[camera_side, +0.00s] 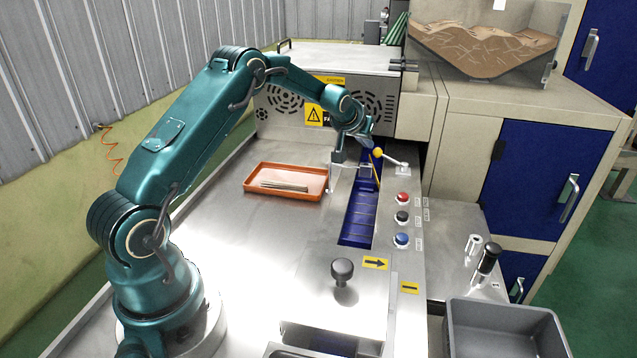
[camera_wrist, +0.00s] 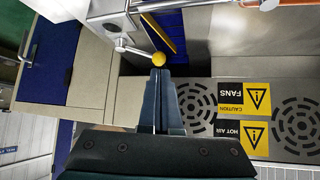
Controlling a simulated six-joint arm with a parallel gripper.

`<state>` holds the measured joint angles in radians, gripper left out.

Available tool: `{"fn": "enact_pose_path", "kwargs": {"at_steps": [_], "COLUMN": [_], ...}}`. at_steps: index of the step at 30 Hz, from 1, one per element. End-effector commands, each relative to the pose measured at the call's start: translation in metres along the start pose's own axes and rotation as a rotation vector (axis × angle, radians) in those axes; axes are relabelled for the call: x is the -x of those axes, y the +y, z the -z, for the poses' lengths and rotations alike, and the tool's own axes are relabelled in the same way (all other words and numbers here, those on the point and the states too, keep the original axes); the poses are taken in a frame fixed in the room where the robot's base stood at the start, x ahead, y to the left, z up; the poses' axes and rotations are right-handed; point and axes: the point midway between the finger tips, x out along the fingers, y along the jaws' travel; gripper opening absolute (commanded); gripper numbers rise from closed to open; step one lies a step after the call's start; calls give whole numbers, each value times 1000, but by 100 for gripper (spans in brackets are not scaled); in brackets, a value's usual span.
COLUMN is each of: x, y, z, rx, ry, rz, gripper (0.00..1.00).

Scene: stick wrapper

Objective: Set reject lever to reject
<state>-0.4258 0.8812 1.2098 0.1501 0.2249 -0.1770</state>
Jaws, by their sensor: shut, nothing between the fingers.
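A lever with a yellow ball knob (camera_side: 377,153) stands beside the blue conveyor channel (camera_side: 357,222), its thin pale rod running right to a pivot on a metal block. I take it to be the reject lever; no readable label confirms this. In the wrist view the knob (camera_wrist: 158,59) sits just beyond my fingertips, with its rod slanting up and left. My gripper (camera_side: 368,143) is shut and empty, close to the knob. In the wrist view my gripper (camera_wrist: 159,74) points at the knob; I cannot tell if they touch.
An orange tray (camera_side: 258,189) with thin sticks lies left of the channel. Red (camera_side: 403,198), black and blue buttons line its right side. A black-handled lever (camera_side: 487,262) and a grey bin (camera_side: 500,330) are at front right. A vented housing (camera_side: 290,110) stands behind.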

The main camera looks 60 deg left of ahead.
Motion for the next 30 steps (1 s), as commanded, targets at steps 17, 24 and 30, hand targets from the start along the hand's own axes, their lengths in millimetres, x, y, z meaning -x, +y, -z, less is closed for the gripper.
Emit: {"fn": "enact_pose_path", "kwargs": {"at_steps": [17,24,30], "x": [76,84,84], "y": [-6,-6,1], "z": [1,1,22], "rx": [0,67,613], "ry": [2,7,76], "rz": [0,-1,-57], "gripper": [0,0,0]}}
